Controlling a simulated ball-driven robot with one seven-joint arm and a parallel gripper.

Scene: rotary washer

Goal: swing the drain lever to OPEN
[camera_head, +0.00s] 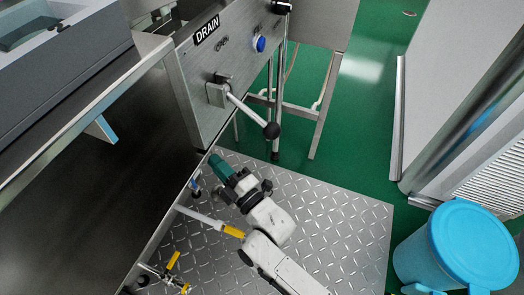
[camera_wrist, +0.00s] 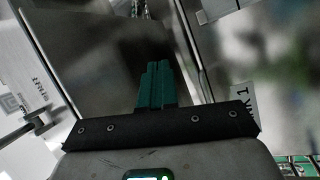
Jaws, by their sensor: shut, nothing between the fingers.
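The drain lever (camera_head: 250,110) is a metal rod with a black ball knob at its end. It is mounted on a steel panel (camera_head: 190,100) below a DRAIN label and slants down to the right from its hub. My gripper (camera_head: 216,160) has green fingers and is below and left of the knob, apart from it, near the panel's lower edge. In the wrist view the green fingers (camera_wrist: 155,85) are together with nothing between them. The OPEN mark is not readable in either view.
A blue button (camera_head: 259,43) and a black knob (camera_head: 282,7) are on the same panel. A steel counter (camera_head: 70,150) is at the left. Yellow-handled valves (camera_head: 172,262) are below it. A blue bin (camera_head: 470,245) stands at the lower right.

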